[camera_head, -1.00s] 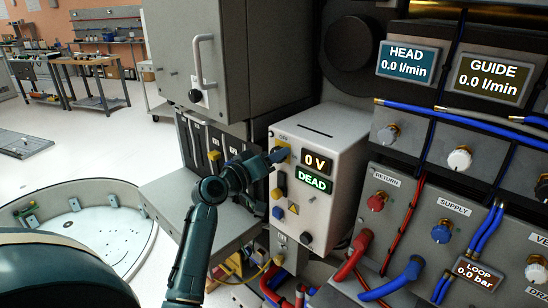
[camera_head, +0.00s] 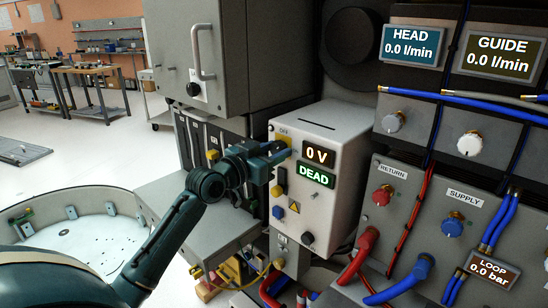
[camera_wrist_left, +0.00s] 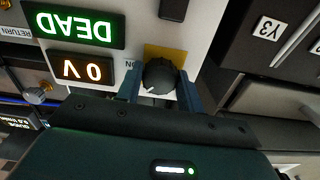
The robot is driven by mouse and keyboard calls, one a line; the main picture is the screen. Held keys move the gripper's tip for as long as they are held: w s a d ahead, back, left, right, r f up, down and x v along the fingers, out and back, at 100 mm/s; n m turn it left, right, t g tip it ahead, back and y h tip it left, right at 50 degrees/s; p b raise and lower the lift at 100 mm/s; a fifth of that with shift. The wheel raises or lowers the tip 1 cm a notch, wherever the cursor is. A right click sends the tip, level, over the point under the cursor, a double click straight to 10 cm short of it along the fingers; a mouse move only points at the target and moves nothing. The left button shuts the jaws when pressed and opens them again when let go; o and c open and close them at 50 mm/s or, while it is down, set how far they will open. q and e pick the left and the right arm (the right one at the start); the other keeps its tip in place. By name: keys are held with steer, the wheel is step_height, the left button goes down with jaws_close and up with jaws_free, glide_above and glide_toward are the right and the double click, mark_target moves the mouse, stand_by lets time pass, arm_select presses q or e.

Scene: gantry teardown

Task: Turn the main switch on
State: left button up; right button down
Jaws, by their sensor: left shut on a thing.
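The main switch is a dark round knob (camera_wrist_left: 160,76) with a white pointer mark on a yellow plate. The plate (camera_head: 285,133) shows at the upper left of the white switch box (camera_head: 338,130). My left gripper (camera_head: 285,151) reaches the box face from the left. In the left wrist view the left gripper (camera_wrist_left: 161,92) has its blue fingers on either side of the knob, shut on it. The box's displays read "0 V" (camera_head: 319,155) and "DEAD" (camera_head: 315,176). In the head view the fingers hide most of the knob. My right gripper is not in view.
Below the switch are a yellow-and-black part (camera_head: 278,184), a warning triangle (camera_head: 294,207) and a small black knob (camera_head: 307,238). To the right stands a panel with a red knob (camera_head: 382,195), a blue knob (camera_head: 453,224) and hoses. A grey cabinet (camera_head: 240,55) stands behind.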

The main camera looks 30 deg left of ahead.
arm_select(q)
steer(key=m, duration=0.3)
steer(key=m+p, duration=0.1)
steer(key=m, duration=0.3)
steer(key=shift+r, duration=0.1)
steer(key=shift+m, duration=0.9)
steer(key=shift+m+p, duration=0.4)
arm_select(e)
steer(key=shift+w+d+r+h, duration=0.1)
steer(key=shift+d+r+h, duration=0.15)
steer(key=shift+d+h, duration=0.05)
arm_select(q)
steer(key=o, duration=1)
steer(key=shift+s, duration=0.1)
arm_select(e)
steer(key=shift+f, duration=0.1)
